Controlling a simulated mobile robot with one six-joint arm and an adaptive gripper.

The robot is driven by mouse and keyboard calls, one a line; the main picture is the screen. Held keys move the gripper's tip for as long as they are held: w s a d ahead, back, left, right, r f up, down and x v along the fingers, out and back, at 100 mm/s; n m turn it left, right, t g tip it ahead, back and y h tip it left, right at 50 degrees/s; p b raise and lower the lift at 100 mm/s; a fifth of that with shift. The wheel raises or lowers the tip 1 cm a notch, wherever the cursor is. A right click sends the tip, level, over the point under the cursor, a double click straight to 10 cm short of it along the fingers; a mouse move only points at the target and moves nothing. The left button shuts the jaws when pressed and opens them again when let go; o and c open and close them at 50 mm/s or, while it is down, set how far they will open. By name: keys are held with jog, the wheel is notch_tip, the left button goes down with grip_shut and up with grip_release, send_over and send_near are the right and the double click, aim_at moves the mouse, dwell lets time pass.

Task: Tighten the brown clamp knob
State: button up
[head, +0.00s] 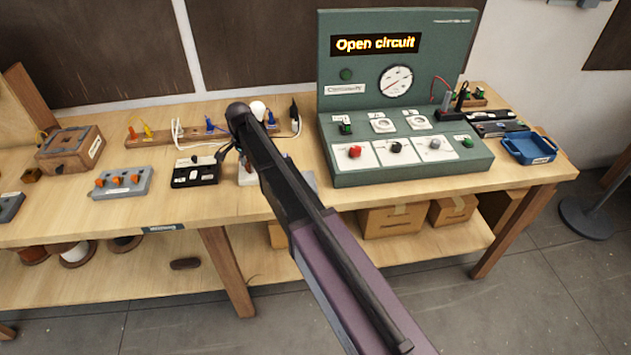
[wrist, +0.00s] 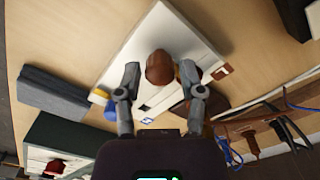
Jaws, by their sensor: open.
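In the wrist view a brown rounded clamp knob (wrist: 160,66) stands over a white board (wrist: 142,48). My gripper (wrist: 160,76) is open, with one finger on each side of the knob. A gap shows on the left of the knob; on the right I cannot tell if the finger touches it. Yellow and blue parts show partly behind the fingers. In the head view my arm reaches over the bench and hides most of the gripper and the knob. Part of a white block (head: 246,178) shows beside the arm there.
A green test panel (head: 395,50) reading "Open circuit" stands to the right on the bench (head: 60,228). A black switch block (head: 195,171) and a grey block with orange parts (head: 121,182) lie to the left. Loose wires (wrist: 268,103) run at the wrist view's right. A blue tray (head: 528,148) is far right.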

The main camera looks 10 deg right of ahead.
aim_at(248, 165)
jog(key=n, duration=1.3)
jog(key=shift+n, duration=0.4)
jog(key=n, duration=1.3)
jog(key=shift+n, duration=0.4)
notch_tip(248, 165, up, 14)
jog(key=p, duration=1.4)
jog(key=s+d+f+m+b, duration=0.3)
jog(key=s+d+m, duration=0.3)
jog(key=s+d, duration=0.3)
jog(key=s+d+f+m+b, duration=0.4)
jog(key=s+d+m, duration=0.3)
jog(key=s+d, duration=0.2)
jog(key=shift+s+d, duration=0.25)
dwell(0.5)
